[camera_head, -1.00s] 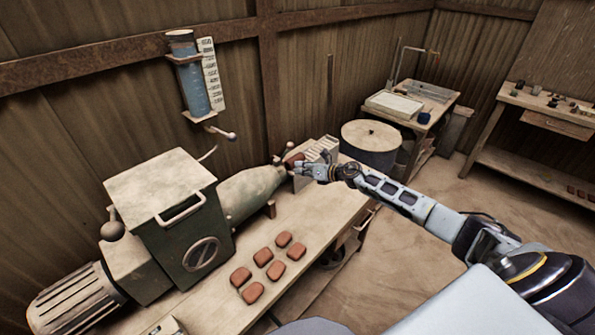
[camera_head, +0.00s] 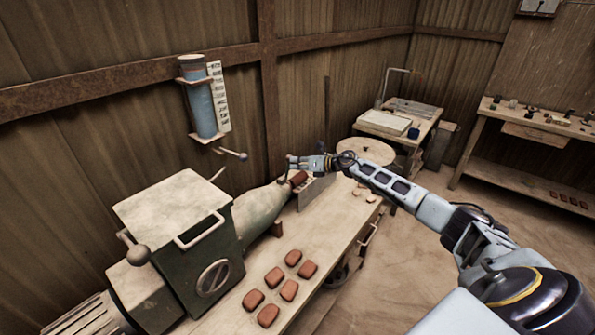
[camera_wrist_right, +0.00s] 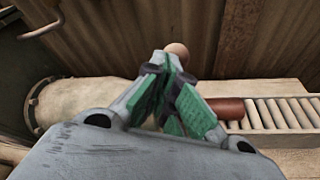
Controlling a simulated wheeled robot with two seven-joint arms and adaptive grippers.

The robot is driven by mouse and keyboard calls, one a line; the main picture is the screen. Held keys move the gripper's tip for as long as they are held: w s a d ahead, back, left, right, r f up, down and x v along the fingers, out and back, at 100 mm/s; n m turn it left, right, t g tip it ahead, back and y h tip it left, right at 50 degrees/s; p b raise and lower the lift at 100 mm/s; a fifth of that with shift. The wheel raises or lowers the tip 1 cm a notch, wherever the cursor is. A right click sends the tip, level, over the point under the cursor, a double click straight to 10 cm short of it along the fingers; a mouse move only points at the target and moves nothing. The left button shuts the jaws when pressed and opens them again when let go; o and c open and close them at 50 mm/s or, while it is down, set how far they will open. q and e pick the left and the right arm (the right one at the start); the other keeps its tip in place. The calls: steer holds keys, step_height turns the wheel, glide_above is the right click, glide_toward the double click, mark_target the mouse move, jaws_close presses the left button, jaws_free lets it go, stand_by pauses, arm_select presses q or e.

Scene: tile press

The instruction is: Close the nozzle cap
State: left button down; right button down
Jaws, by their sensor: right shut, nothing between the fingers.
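The pale cone-shaped nozzle (camera_head: 262,204) of the press points right along the bench, and it also shows in the wrist view (camera_wrist_right: 85,100). A red-brown clay piece (camera_head: 299,178) is at its tip; in the wrist view the clay (camera_wrist_right: 226,108) extends onto the rollers. My right gripper (camera_head: 292,160) is shut and empty, above and behind the nozzle tip. In the wrist view its green-padded fingers (camera_wrist_right: 170,95) cover the nozzle mouth. A tan round knob (camera_wrist_right: 177,53) shows just past the fingertips. I cannot tell the cap's position or whether I touch it. My left gripper is not in view.
The roller track (camera_wrist_right: 280,114) runs right from the nozzle. Several clay tiles (camera_head: 274,277) lie on the bench front. A water tube (camera_head: 200,105) and a ball-ended lever (camera_head: 242,156) are on the wall behind. A round drum (camera_head: 366,150) stands beyond the bench.

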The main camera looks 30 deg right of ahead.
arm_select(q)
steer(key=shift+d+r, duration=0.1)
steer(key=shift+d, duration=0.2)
arm_select(e)
steer(key=w, duration=0.1)
steer(key=w+a+r, duration=0.1)
steer(key=w, duration=0.1)
steer(key=shift+r, duration=0.15)
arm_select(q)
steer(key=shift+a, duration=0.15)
arm_select(e)
steer(key=shift+s, duration=0.1)
